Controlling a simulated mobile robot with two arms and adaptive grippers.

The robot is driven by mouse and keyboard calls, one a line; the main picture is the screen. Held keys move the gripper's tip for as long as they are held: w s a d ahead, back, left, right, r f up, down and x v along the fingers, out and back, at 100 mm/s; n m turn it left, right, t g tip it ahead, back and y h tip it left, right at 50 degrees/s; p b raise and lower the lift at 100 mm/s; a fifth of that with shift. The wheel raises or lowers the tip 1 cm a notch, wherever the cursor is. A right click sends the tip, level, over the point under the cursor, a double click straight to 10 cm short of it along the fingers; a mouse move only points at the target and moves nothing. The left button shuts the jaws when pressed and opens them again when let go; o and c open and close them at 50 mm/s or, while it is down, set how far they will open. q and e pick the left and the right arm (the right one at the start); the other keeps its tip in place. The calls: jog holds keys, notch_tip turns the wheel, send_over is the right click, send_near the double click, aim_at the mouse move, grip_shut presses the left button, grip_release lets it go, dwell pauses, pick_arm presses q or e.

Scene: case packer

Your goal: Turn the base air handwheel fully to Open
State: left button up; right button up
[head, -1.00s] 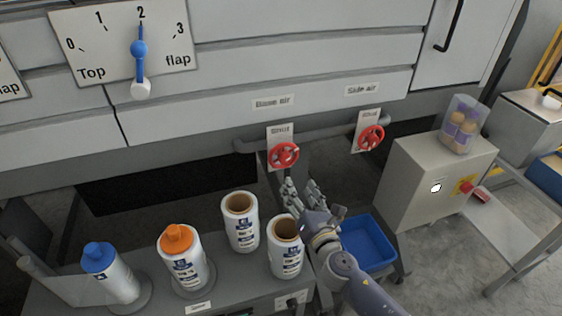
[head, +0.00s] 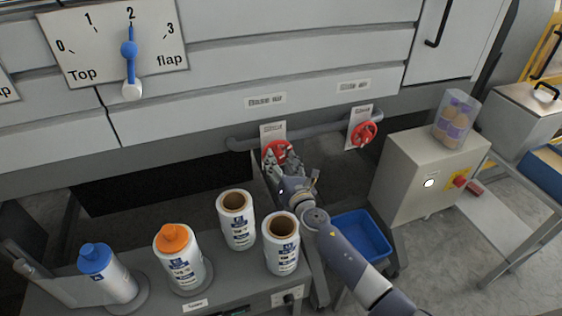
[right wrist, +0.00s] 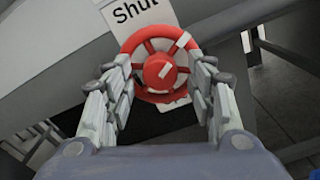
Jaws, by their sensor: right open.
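The red base air handwheel (head: 276,150) is mounted on the pipe below the "Base air" label (head: 265,101), with a white plate behind it. In the right wrist view the handwheel (right wrist: 158,66) faces me, with "Shut" readable on its plate (right wrist: 140,12). A white mark shows on its rim at the upper right. My right gripper (head: 284,160) is at the handwheel and hides part of it in the head view. In the right wrist view its open fingers (right wrist: 160,92) stand on the left and right sides of the rim; I cannot tell whether they touch it. My left gripper is not in view.
The side air handwheel (head: 363,134) is to the right on the same pipe. A blue bin (head: 362,236) lies right of my arm.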

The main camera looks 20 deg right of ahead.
jog(key=c, duration=1.1)
jog(key=shift+o, duration=0.2)
